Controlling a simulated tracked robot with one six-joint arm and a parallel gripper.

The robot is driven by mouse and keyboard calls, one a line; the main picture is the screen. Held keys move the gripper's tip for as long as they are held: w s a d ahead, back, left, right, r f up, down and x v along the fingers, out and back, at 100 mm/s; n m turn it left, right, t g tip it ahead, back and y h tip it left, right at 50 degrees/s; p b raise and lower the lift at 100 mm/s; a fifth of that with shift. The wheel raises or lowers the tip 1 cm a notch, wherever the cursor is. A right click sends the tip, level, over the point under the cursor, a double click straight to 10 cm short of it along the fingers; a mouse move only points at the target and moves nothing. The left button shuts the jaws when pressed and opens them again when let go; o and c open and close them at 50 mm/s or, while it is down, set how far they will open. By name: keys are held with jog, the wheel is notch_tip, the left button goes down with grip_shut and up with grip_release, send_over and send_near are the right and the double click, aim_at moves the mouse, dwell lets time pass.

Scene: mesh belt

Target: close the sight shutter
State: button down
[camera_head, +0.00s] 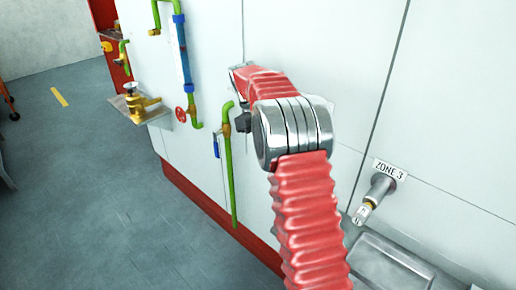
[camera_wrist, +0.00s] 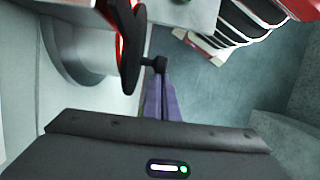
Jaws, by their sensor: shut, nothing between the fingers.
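In the wrist view my gripper (camera_wrist: 162,88) shows as two purple-grey fingers held together with nothing between them. Their tips are at a black knob (camera_wrist: 158,64) on a short stem; I cannot tell whether they touch it. The stem joins a thin, black-edged disc with red (camera_wrist: 128,50), seen nearly edge-on and standing out from a round grey flange (camera_wrist: 62,55). This disc looks like the sight shutter, swung away from the flange. In the head view my arm hides the gripper, and I cannot make out the shutter there.
In the head view, green pipes (camera_head: 229,165) and a blue tube (camera_head: 182,55) run on the white wall left of my arm. A brass fitting (camera_head: 140,103) juts out there. A metal nozzle (camera_head: 373,198) sticks out under the ZONE 3 sign (camera_head: 390,170). Grey floor (camera_head: 80,170) is open at left.

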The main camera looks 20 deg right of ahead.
jog(key=shift+s+d+f, duration=0.25)
jog(key=shift+s+f, duration=0.1)
jog(key=shift+s, duration=0.25)
dwell(0.5)
jog(key=w+a+r, duration=0.4)
jog(key=w+r, duration=0.2)
jog(key=w, duration=0.3)
jog(key=shift+w+a+r, duration=0.2)
jog(key=shift+w+a, duration=0.1)
jog(key=shift+w, duration=0.1)
dwell(0.5)
jog(key=shift+w+a+r, duration=0.1)
jog(key=shift+r, duration=0.1)
jog(key=shift+r, duration=0.15)
dwell(0.4)
